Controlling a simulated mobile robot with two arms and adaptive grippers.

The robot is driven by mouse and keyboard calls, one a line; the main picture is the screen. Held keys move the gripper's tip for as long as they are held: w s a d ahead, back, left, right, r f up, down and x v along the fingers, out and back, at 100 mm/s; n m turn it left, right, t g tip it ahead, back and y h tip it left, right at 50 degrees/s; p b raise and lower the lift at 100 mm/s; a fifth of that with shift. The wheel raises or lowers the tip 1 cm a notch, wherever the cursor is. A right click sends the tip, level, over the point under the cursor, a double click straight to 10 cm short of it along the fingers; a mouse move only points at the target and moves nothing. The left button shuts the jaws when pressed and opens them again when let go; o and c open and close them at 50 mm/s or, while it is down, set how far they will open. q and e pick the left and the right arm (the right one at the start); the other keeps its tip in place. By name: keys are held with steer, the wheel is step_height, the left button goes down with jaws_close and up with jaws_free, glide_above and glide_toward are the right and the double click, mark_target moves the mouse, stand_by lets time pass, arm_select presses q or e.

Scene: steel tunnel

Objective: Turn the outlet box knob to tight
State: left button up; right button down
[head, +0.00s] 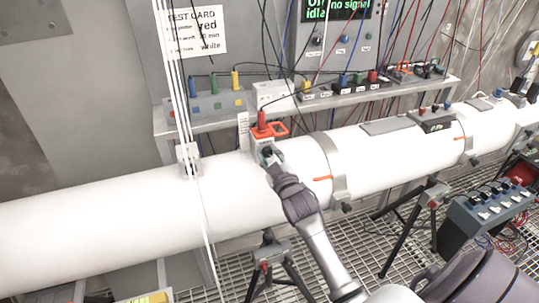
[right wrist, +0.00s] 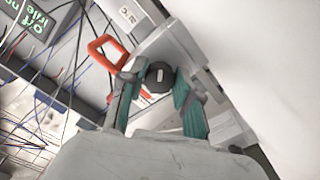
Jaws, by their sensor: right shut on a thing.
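The outlet box (head: 262,141) is a small grey box sitting on top of the white pipe, left of a metal clamp band. Its knob (right wrist: 158,77) is round and black with a small pale mark, and shows in the right wrist view. My right gripper (head: 270,158) reaches up to the box's front face. In the right wrist view its two teal fingers (right wrist: 159,85) stand on either side of the knob and are shut on it. The head view mostly hides the knob behind the fingers. My left gripper is in neither view.
An orange-red handle (head: 277,128) and a red plug (head: 262,120) are close above the box. White cables (head: 194,110) hang left of it. The shelf behind (head: 225,118) holds several connectors and loose wires. A blue-grey box (head: 490,207) stands at right. The pipe's left stretch (head: 90,210) is clear.

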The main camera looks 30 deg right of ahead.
steer(key=m, duration=0.4)
steer(key=shift+m+p, duration=0.3)
steer(key=shift+a+f+m+p, duration=0.1)
steer(key=shift+m+p, duration=0.2)
steer(key=shift+m, duration=1.7)
steer(key=c, duration=0.8)
jaws_free()
steer(key=v, duration=1.2)
